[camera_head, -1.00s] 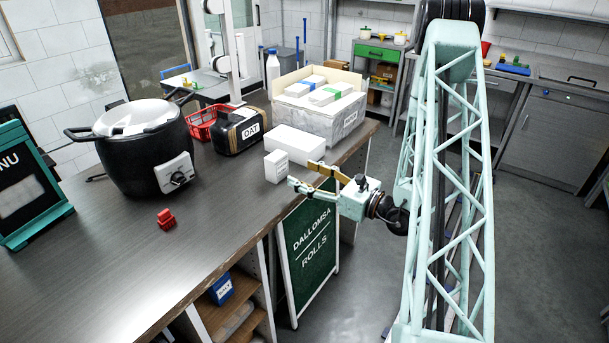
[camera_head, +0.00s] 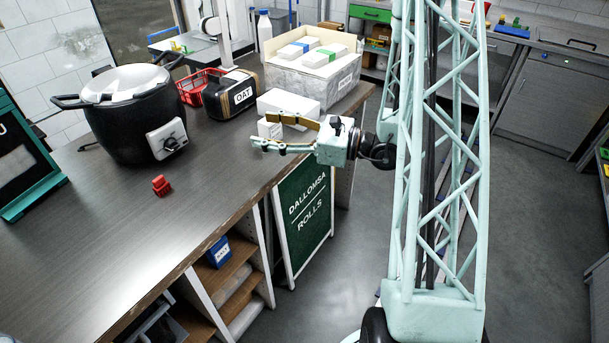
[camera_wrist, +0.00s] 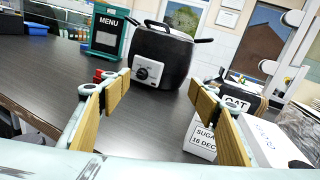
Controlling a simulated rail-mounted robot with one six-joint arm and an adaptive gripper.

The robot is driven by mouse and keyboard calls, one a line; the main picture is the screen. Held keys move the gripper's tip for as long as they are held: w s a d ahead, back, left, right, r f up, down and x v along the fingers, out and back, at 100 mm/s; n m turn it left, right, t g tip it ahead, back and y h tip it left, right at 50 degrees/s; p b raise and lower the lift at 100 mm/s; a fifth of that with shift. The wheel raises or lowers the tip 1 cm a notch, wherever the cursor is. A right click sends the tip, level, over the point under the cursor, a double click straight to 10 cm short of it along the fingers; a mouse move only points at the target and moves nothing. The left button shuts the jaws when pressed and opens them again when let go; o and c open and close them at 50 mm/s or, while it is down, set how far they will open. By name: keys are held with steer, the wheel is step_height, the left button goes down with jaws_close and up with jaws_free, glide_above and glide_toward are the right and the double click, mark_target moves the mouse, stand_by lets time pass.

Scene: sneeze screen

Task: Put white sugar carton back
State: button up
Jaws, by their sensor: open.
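The white sugar carton (camera_head: 265,129) stands upright on the dark counter (camera_head: 130,236) near its right edge. In the wrist view the carton (camera_wrist: 198,142) shows a label reading "SUGAR" and "16 DEC". My gripper (camera_head: 262,130) is open, with its fingers pointing left over the counter edge. In the head view the fingers overlap the carton and hide part of it. In the wrist view my gripper (camera_wrist: 159,82) has nothing between its fingertips. The right finger partly covers the carton, which lies behind it. I cannot tell whether they touch.
A white box (camera_head: 288,104) lies close behind the carton. A grey crate (camera_head: 325,88) with cartons stands behind that. A dark OAT package (camera_head: 230,95), red basket (camera_head: 190,88), black cooker (camera_head: 128,128) and small red object (camera_head: 161,185) are on the counter. The front counter is clear.

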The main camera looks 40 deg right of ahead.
steer(key=s+a+r+n+g+y, duration=0.1)
steer(key=s+a+r+n+g, duration=0.35)
steer(key=a, duration=0.25)
steer(key=s+a+r+n+g+y, duration=0.1)
steer(key=s+a+r+n+g, duration=0.2)
steer(key=s+a, duration=0.35)
steer(key=s+a+r+n+g+y, duration=0.1)
steer(key=s+a+r+n+g, duration=0.25)
steer(key=a, duration=0.45)
steer(key=s+a+r+n+g+h, duration=0.1)
steer(key=s+a+n+g+h, duration=0.2)
steer(key=s, duration=0.6)
steer(key=s+a+r+n+g+h, duration=0.1)
steer(key=s+n+h, duration=0.2)
steer(key=s+n, duration=0.45)
steer(key=s+d+r+n+t+h, duration=0.4)
steer(key=s+d+r+n+h, duration=0.1)
steer(key=d, duration=0.5)
steer(key=shift+s+r+n+t+h, duration=0.4)
steer(key=shift+s+r+h, duration=0.45)
steer(key=shift+s+h, duration=0.7)
